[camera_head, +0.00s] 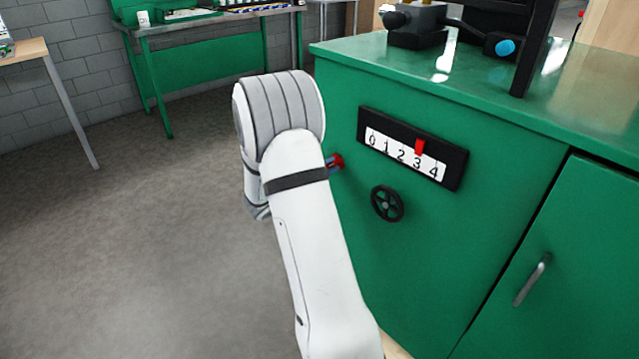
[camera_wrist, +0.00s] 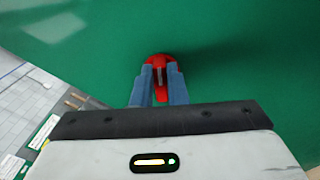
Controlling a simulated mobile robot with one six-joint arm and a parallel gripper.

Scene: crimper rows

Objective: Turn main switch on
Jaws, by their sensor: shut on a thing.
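The main switch (camera_wrist: 160,66) is a red rotary knob on the green cabinet face. In the wrist view it sits between the two blue-grey fingers of my gripper (camera_wrist: 159,88), which are shut on it. In the head view a small red part of the switch (camera_head: 337,161) shows just right of my arm, with a bit of a blue finger next to it. Most of my gripper is hidden behind my arm there.
Right of the switch, the green cabinet (camera_head: 470,250) carries a dial plate (camera_head: 412,150) numbered 0 to 4 with a red pointer near 3. Below it is a black handwheel (camera_head: 387,203). A door handle (camera_head: 532,279) is farther right. Floor at left is clear.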

